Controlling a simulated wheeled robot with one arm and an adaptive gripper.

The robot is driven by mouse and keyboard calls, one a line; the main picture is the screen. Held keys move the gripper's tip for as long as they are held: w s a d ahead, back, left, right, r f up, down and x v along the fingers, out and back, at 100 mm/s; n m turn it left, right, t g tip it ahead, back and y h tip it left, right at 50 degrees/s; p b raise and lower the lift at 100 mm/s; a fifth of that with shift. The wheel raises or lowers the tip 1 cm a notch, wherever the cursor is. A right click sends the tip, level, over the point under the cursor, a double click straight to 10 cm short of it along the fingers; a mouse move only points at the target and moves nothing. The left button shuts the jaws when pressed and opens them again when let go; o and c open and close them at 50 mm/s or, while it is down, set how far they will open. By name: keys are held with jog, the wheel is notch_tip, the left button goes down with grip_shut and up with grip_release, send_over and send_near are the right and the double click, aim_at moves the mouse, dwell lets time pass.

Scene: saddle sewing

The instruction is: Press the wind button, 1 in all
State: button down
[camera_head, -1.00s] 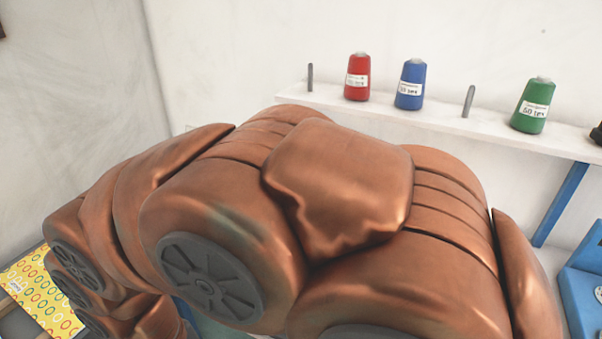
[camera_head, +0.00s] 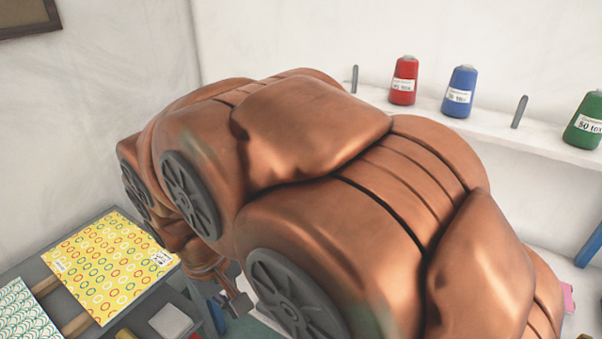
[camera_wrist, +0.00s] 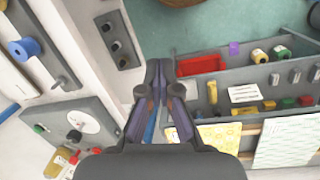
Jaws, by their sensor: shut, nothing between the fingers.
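In the wrist view my gripper (camera_wrist: 157,68) is shut and empty, its fingers together at the middle of the picture. A grey panel (camera_wrist: 98,152) at the lower left carries a white round dial, a green knob and a dark knob. A dark plate (camera_wrist: 119,42) with several round buttons or knobs sits above and left of the fingers. I cannot read any label, so I cannot tell which of these is the wind button. The fingers appear apart from both panels. In the head view my copper arm hides much of the middle.
A white shelf (camera_head: 483,118) at the back right holds red (camera_head: 403,82), blue (camera_head: 460,92) and green (camera_head: 584,122) thread spools and grey pegs. A red bin (camera_wrist: 200,65) lies right of my fingers.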

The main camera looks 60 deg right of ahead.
jog(key=w+d+r+m+h+p, duration=0.1)
jog(key=w+d+r+m, duration=0.1)
jog(key=w+d, duration=0.45)
jog(key=w+d+r+m+h, duration=0.1)
jog(key=w+d+m+h, duration=0.15)
jog(key=d, duration=0.65)
jog(key=w+d+r+m+h+p, duration=0.1)
jog(key=w+d+r, duration=0.1)
jog(key=w+d, duration=0.4)
jog(key=w+d+m+h+p, duration=0.1)
jog(key=w+d+m, duration=0.1)
jog(key=d, duration=1.2)
jog(key=w+d+f+m+g+h+p, duration=0.1)
jog(key=w+d+m+h, duration=0.1)
jog(key=d, duration=1.3)
jog(key=shift+w+f+p, duration=0.15)
jog(key=shift+w+p, duration=0.05)
jog(key=shift+p, duration=0.1)
notch_tip(320, 180, down, 8)
jog(key=shift+r+b, duration=0.25)
jog(key=shift+b, duration=0.15)
jog(key=shift+f+b, duration=0.7)
jog(key=shift+b, duration=0.15)
